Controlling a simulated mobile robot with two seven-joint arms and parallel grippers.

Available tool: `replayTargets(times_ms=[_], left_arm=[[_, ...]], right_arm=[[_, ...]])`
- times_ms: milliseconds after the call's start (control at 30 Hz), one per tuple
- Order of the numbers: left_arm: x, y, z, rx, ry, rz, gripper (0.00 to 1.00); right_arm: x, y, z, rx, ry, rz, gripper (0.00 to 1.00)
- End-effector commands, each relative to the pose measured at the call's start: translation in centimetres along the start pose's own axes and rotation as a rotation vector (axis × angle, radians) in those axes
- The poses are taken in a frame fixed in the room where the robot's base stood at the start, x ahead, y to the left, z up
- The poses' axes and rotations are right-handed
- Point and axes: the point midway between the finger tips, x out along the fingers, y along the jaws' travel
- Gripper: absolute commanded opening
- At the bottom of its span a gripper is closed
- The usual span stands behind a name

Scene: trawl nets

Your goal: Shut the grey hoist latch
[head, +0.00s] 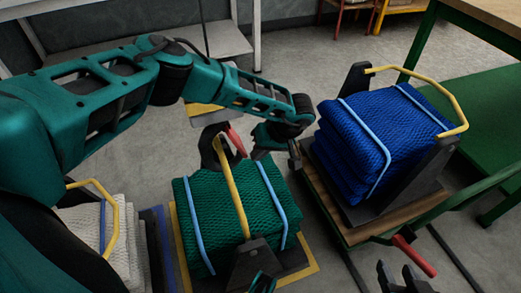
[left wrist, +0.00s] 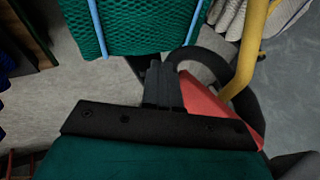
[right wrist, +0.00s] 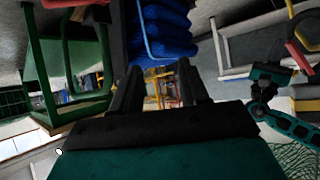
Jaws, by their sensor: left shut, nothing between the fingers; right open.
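A dark grey hoist hook (head: 208,150) hangs above the green net bundle (head: 215,215), at the top of its yellow handle (head: 235,200). A red latch (head: 236,143) sits on the hook's right side and looks angled away from it. In the left wrist view the red latch (left wrist: 222,112) lies right beside my fingers, with the curved hook (left wrist: 208,60) behind. My left gripper (head: 256,153) is shut and empty, close to the latch; contact is unclear. It also shows in the left wrist view (left wrist: 158,72). My right gripper (head: 403,279) is open and empty, low at the right.
A blue net bundle (head: 365,135) stands on a wooden-decked cart (head: 375,232) with a red-gripped lever (head: 414,256). White nets (head: 85,225) lie at the left. A green-framed bench (head: 485,110) is at the right. Bare floor (head: 310,75) lies behind.

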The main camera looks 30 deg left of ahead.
Motion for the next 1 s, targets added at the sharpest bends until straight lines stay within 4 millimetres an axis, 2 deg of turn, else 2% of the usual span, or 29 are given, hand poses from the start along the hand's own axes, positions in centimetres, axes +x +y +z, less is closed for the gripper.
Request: replayTargets(times_ms=[400, 533, 667, 1000], left_arm=[[0.0, 0.0, 0.0, 0.000, 0.000, 0.000, 0.00], [-0.7, 0.0, 0.0, 0.001, 0.000, 0.002, 0.00], [-2.8, 0.0, -0.1, 0.001, 0.000, 0.004, 0.00], [-10.1, 0.0, 0.0, 0.002, 0.001, 0.003, 0.00]], right_arm=[[0.0, 0.1, 0.0, -0.001, 0.000, 0.001, 0.44], [-0.1, 0.1, -0.2, -0.001, 0.000, 0.002, 0.44], [-0.4, 0.1, -0.7, -0.001, 0.003, 0.005, 0.44], [-1.1, 0.6, -1.0, -0.006, 0.002, 0.018, 0.44]])
